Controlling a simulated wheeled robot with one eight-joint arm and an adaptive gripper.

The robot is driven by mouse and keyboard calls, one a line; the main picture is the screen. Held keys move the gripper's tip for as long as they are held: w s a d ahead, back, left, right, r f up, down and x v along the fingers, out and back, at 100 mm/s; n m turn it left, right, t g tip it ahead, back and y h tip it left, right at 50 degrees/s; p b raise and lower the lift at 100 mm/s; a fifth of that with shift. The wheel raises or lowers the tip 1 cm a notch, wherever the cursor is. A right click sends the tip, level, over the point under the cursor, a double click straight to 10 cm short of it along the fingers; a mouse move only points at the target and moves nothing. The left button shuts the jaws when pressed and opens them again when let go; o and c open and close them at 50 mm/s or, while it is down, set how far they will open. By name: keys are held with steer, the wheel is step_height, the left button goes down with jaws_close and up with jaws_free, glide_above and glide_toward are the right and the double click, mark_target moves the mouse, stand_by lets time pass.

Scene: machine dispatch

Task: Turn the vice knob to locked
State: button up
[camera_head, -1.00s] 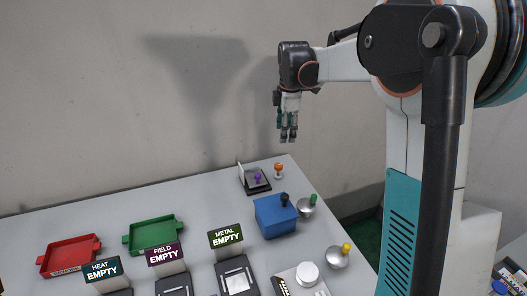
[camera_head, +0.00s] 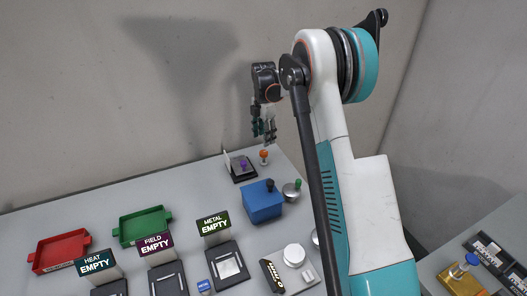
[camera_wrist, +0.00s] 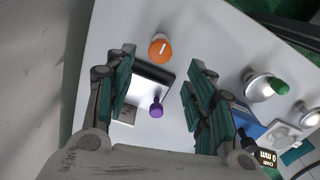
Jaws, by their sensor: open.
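My gripper (camera_head: 264,138) hangs open and empty above the far right corner of the table, near the orange-topped knob (camera_head: 264,154). In the wrist view my gripper (camera_wrist: 161,62) has its fingers spread. The purple knob (camera_wrist: 156,109) on a dark-and-silver fixture (camera_wrist: 153,72) shows below and between them, apart from the fingers. The orange knob (camera_wrist: 160,47) is just beyond. A blue block (camera_head: 262,203) carries a dark knob (camera_head: 269,184). A white round knob (camera_head: 293,255) sits on a pale panel nearer the front. No label shows which knob is the vice's.
Red (camera_head: 59,252) and green (camera_head: 142,226) trays lie at the left. HEAT, FIELD and METAL signs (camera_head: 213,224) read EMPTY. A green-knobbed silver dome (camera_head: 292,192) stands by the right edge. A second table at right holds a gold block (camera_head: 461,284) with a blue knob.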

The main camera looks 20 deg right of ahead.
mark_target(264, 152)
step_height(264, 152, down, 8)
steer(key=shift+r+b, duration=0.25)
steer(key=shift+b, duration=0.25)
steer(key=c, duration=1.1)
